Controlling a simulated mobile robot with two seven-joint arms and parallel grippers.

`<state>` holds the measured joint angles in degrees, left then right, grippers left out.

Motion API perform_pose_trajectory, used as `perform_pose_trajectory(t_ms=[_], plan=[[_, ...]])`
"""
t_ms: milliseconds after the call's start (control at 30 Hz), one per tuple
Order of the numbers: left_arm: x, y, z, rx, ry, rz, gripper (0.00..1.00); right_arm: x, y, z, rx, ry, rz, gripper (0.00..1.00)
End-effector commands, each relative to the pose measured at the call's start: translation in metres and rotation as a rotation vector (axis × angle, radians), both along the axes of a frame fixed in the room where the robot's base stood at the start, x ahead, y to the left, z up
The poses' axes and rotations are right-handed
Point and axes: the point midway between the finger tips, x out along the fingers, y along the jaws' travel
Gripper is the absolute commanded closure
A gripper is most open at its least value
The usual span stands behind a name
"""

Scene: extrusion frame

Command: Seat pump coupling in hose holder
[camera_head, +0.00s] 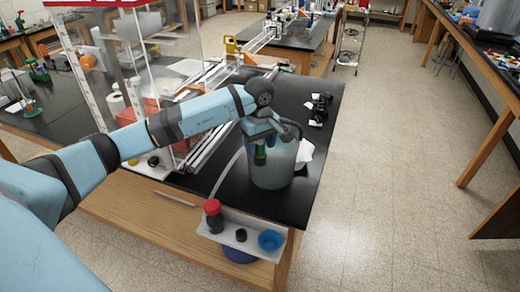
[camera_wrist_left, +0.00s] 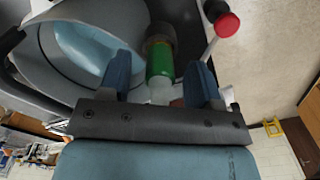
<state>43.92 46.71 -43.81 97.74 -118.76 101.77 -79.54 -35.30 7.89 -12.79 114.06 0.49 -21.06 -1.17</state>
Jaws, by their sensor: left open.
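A green cylinder with a dark grey collar, which looks like the pump coupling (camera_head: 260,154), hangs at the near side of a large grey bucket (camera_head: 272,175). In the left wrist view the green part (camera_wrist_left: 160,62) lies between the two fingers of my left gripper (camera_wrist_left: 162,85), with a pale end toward the palm. Gaps show beside it, and the fingers are open. In the head view my left gripper (camera_head: 266,132) is over the bucket's rim. I cannot tell which part is the hose holder. My right gripper is out of view.
A pale hose (camera_head: 228,172) runs beside the bucket. Black parts (camera_head: 319,108) lie at the back right.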

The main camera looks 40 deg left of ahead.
Motion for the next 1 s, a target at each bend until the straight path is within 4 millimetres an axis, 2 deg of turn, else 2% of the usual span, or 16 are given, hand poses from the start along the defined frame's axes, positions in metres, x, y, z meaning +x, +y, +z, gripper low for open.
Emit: perform_pose_trajectory(t_ms=[200,267,433,500,833,1000], plan=[[0.000,0.000,-0.001,0.000,-0.001,0.000,0.42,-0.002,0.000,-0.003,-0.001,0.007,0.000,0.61],[0.000,0.000,-0.001,0.000,-0.001,0.000,0.54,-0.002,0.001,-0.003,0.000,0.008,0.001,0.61],[0.000,0.000,-0.001,0.000,-0.001,0.000,0.93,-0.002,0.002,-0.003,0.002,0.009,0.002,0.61],[0.000,0.000,-0.001,0.000,-0.001,0.000,1.00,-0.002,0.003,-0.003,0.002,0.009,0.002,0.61],[0.000,0.000,0.003,-0.001,-0.002,0.000,1.00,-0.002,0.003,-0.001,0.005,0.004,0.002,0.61],[0.001,0.000,0.020,-0.001,-0.004,0.000,1.00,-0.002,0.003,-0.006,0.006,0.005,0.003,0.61]])
